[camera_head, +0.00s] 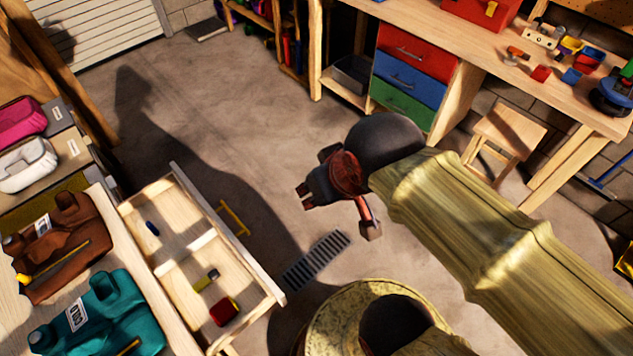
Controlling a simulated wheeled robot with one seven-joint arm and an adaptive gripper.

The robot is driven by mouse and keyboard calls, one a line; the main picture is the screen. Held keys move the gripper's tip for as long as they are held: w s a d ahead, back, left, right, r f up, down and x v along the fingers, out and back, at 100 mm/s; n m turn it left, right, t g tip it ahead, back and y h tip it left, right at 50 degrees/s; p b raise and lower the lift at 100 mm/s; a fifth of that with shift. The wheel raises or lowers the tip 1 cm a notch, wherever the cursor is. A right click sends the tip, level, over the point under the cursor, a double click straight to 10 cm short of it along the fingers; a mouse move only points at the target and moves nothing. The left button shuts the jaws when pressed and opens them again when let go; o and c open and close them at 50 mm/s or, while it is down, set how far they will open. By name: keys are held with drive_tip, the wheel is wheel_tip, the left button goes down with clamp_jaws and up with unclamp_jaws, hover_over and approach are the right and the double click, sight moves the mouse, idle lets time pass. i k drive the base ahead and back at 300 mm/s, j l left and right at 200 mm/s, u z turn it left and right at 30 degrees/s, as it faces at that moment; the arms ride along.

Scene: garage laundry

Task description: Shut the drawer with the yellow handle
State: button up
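The wooden drawer (180,226) stands pulled out at the lower left, its open top showing a divider and a few small items. Its yellow bar handle (235,218) is on the front panel, which faces right towards the open floor. My gripper (337,214) is to the right of the handle, above the floor and apart from the drawer. Its two fingers are spread, with nothing visible between them.
Brown (62,240) and teal (100,315) jugs stand on the top at left. A floor grate (316,260) lies beyond the drawer. A workbench (470,45) stands at the back right.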

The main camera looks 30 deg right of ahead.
sight(193, 240)
drive_tip(key=l+u, duration=1.25)
drive_tip(key=u, duration=0.2)
